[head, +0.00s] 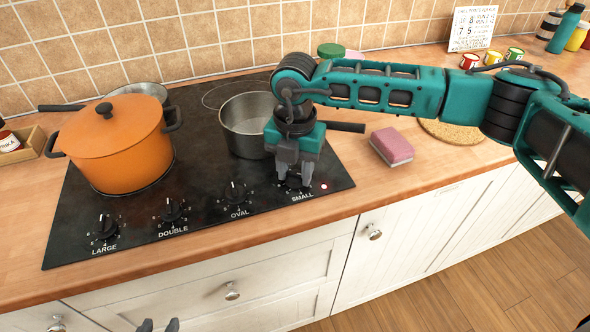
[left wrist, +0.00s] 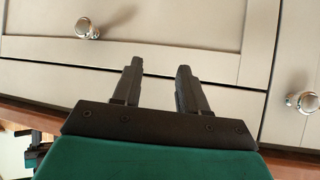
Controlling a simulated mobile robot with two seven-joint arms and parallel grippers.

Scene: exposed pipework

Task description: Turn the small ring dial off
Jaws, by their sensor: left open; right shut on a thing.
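The small ring dial (head: 294,182) is a black knob above the word SMALL at the right end of the hob's front row. My right gripper (head: 293,187) points down over this dial and is shut on it, its fingers hiding much of the knob. A red light glows beside the dial on the right. My left gripper (head: 158,325) shows only its fingertips at the bottom edge of the head view. In the left wrist view it is open and empty (left wrist: 160,68), in front of the white cabinet fronts.
Dials marked OVAL (head: 235,191), DOUBLE (head: 172,209) and LARGE (head: 104,227) lie to the left. A steel saucepan (head: 246,130) stands behind my right gripper. An orange lidded pot (head: 117,150) stands on the left. A pink sponge (head: 391,147) lies right of the hob.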

